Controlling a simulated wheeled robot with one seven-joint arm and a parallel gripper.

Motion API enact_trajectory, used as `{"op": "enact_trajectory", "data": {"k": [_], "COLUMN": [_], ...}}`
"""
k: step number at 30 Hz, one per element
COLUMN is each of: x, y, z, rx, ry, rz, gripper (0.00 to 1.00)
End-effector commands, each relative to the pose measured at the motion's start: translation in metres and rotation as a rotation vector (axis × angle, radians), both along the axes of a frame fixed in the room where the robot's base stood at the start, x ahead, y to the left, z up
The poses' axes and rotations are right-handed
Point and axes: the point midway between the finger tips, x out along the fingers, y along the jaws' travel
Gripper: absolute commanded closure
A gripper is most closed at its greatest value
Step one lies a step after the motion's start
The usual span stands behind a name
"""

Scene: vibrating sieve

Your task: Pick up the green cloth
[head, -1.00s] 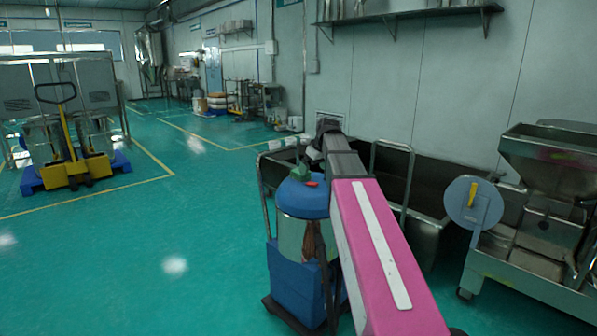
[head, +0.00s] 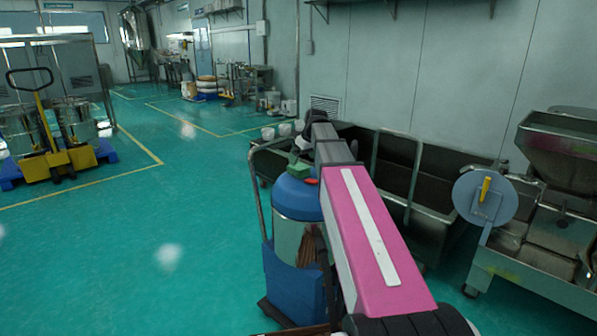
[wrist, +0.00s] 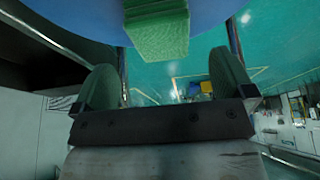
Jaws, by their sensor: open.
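The green cloth (head: 300,168) lies on the blue lid (head: 290,195) of a drum on a cart, beside my arm. In the wrist view the cloth (wrist: 157,28) is a folded, thick green block at the top centre, against the blue lid (wrist: 75,15). My gripper (wrist: 165,80) is open, its two fingers spread wide with nothing between them. The cloth lies beyond the fingertips, roughly in line with the gap and apart from both. In the head view my arm's far end reaches past the drum, and the fingers are not clear there.
A small red item (head: 311,181) sits on the lid. The cart's metal handle (head: 255,190) rises at the drum's left. A steel tub (head: 440,225) stands right of my arm, with the sieve machine (head: 540,245) beyond. Green floor (head: 130,220) is clear at left.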

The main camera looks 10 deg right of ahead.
Motion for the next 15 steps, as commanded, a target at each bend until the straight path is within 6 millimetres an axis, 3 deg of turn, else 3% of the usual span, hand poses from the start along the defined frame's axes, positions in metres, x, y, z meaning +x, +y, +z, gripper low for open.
{"op": "enact_trajectory", "data": {"k": [8,15], "x": [0.007,0.018], "y": [0.005,0.013], "z": [-0.017,-0.047], "rx": [0.000,0.000], "ry": [0.000,0.001], "rz": [0.000,0.001], "gripper": [0.00,0.00]}}
